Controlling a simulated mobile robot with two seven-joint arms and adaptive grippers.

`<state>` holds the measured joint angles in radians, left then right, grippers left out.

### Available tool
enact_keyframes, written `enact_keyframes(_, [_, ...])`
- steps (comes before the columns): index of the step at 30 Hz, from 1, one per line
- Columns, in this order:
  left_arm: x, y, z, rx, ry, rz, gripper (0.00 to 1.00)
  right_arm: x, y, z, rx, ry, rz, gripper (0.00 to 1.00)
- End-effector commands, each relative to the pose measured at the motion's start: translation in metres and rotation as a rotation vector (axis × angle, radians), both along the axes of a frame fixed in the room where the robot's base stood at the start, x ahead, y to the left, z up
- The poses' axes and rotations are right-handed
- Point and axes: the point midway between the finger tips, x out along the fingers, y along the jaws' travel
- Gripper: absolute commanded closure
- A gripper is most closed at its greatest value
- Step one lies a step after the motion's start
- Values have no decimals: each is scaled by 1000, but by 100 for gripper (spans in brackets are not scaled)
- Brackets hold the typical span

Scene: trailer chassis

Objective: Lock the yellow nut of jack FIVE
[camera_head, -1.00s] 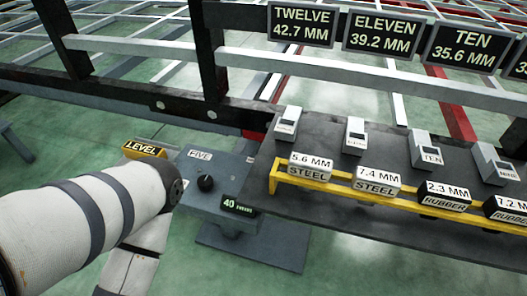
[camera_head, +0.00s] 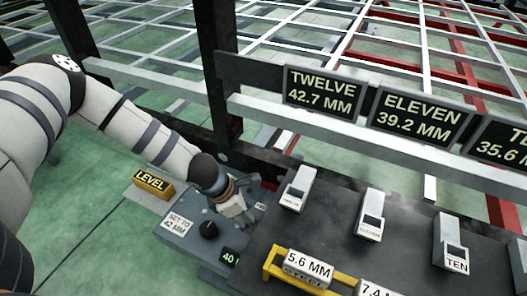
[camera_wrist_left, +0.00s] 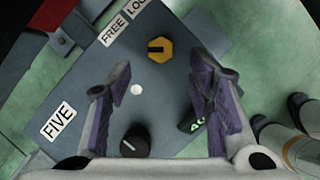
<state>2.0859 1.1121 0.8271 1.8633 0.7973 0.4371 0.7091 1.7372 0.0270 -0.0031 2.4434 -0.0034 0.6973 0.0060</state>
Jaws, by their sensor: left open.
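The yellow nut (camera_wrist_left: 160,48) shows in the left wrist view on top of the grey box of jack FIVE (camera_wrist_left: 75,85). A dark bar crosses it, lying roughly level in the picture. The labels FREE (camera_wrist_left: 113,30) and LOCK (camera_wrist_left: 137,8), partly cut off, lie beside it to the upper left. My left gripper (camera_wrist_left: 162,84) is open and empty above the box, its two purple-padded fingers apart, with the nut past their tips. In the head view my left gripper (camera_head: 235,208) hangs over the box's far right part (camera_head: 190,245), and the nut is hidden. My right gripper is not in view.
A yellow LEVEL block (camera_head: 153,182) sits left of the box. A dark bench (camera_head: 340,235) with grey holders and a yellow rack is close on the right. The dark chassis beam runs behind.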

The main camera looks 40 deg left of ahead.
Motion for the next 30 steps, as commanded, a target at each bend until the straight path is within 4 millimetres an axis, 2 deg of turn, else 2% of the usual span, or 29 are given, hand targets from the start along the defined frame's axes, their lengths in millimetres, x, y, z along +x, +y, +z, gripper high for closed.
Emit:
enact_keyframes(1, [2,-3,-22,1,9,-4,52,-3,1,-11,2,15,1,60])
enact_keyframes(7, [17,-12,-59,2,7,-3,52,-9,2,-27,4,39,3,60])
enact_keyframes(12, [23,-15,-70,2,2,-4,52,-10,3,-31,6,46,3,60])
enact_keyframes(19, [24,-15,-69,2,0,-5,52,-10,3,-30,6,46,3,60])
enact_keyframes(20, [24,-15,-69,2,0,-5,55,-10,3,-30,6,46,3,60])
enact_keyframes(26, [24,-15,-69,1,0,-5,100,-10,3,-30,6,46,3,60])
enact_keyframes(30, [23,-15,-69,2,1,-6,100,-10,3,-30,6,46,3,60])
